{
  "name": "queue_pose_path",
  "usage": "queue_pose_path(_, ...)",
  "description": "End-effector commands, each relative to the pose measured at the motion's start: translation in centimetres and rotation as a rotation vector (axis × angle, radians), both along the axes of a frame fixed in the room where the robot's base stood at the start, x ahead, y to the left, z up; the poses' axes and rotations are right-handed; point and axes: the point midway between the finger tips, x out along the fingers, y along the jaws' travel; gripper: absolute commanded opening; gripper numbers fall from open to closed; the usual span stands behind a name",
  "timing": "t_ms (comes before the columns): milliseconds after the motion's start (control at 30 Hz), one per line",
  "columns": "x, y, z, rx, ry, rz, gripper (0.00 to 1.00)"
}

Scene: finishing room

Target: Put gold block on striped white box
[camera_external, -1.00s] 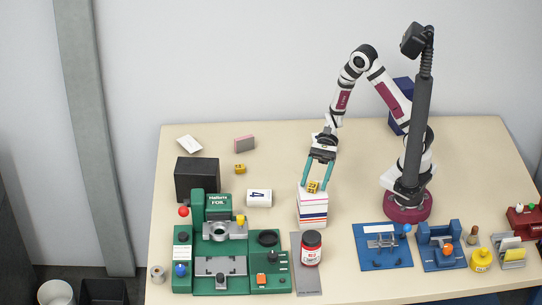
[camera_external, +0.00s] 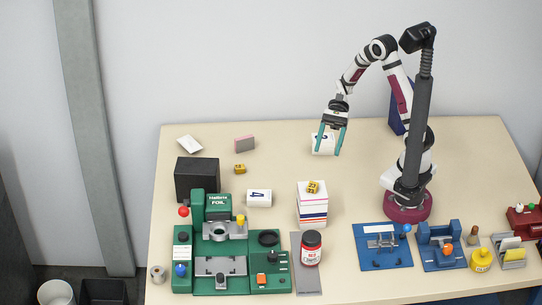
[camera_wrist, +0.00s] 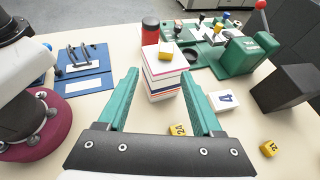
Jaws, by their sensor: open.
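A gold block (camera_external: 313,187) with dark markings rests on top of the striped white box (camera_external: 312,210), near the middle of the table. In the wrist view the gold block (camera_wrist: 166,49) sits on the striped white box (camera_wrist: 163,78), beyond my fingertips. My gripper (camera_external: 329,153) is open and empty, above and behind the box, clear of the block. Its two green fingers also show in the wrist view (camera_wrist: 159,74). Another gold block (camera_external: 240,169) lies on the table to the left. A gold block marked 24 (camera_wrist: 178,129) shows near my palm, partly hidden.
A white box (camera_external: 324,144) stands behind my fingers. A white block marked 4 (camera_external: 259,198) lies left of the striped box. A red jar (camera_external: 311,248) stands in front of it. A green machine (camera_external: 218,265) and blue fixtures (camera_external: 383,245) occupy the front.

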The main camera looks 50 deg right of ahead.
Motion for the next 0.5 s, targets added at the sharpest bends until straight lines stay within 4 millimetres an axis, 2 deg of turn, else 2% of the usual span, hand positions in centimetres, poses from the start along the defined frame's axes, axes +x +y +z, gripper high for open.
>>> queue_pose_path(133,-5.1,-1.8,3.0,-0.201,-0.236,0.192,0.67)
queue_pose_path(200,-7.8,-3.5,3.8,-0.329,-0.38,0.294,0.67)
queue_pose_path(300,-10.7,-6.1,4.2,-0.499,-0.573,0.41,0.67)
queue_pose_path(400,-12.1,-8.2,4.1,-0.623,-0.714,0.48,0.67)
queue_pose_path(500,-12.5,-9.2,4.1,-0.685,-0.782,0.511,0.67)
